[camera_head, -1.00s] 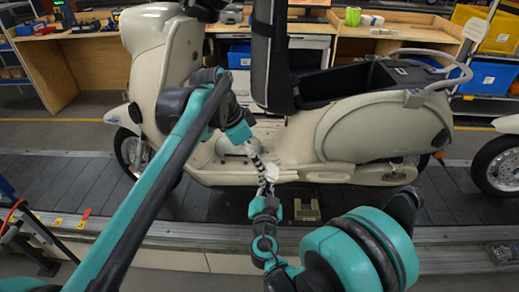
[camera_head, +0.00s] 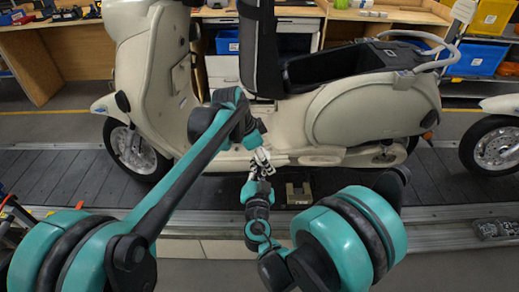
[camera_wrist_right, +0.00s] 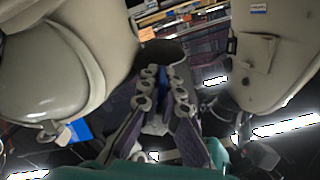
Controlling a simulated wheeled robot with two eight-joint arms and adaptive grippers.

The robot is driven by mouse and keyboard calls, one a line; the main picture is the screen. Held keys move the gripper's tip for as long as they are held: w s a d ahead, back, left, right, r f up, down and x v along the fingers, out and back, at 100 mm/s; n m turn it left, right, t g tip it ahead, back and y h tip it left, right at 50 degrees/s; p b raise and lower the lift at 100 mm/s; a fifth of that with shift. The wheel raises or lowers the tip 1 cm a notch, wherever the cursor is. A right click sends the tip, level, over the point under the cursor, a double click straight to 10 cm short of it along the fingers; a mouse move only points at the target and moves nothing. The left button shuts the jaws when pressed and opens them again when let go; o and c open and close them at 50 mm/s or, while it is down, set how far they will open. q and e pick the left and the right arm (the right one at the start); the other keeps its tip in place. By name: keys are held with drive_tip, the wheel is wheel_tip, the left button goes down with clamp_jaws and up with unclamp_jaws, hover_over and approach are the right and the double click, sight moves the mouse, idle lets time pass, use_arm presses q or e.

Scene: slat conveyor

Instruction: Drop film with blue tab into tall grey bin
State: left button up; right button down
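I cannot make out the film with the blue tab or the tall grey bin in either view. My right gripper (camera_head: 256,172) points up toward the lower side of the cream scooter (camera_head: 365,112).
The scooter stands on the dark slat conveyor (camera_head: 60,178), its seat (camera_head: 257,48) upright over an open compartment. A beige block (camera_head: 298,193) sits on the slats beside the right gripper. Another scooter's wheel (camera_head: 495,142) is at right. Benches and blue bins (camera_head: 477,60) stand behind.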

use_arm(q)
drive_tip(key=shift+d+f, duration=0.1)
drive_tip(key=shift+f, duration=0.1)
drive_tip(key=c, duration=1.2)
use_arm(e)
drive_tip(key=c, duration=1.6)
unclamp_jaws()
drive_tip(key=shift+c, duration=0.2)
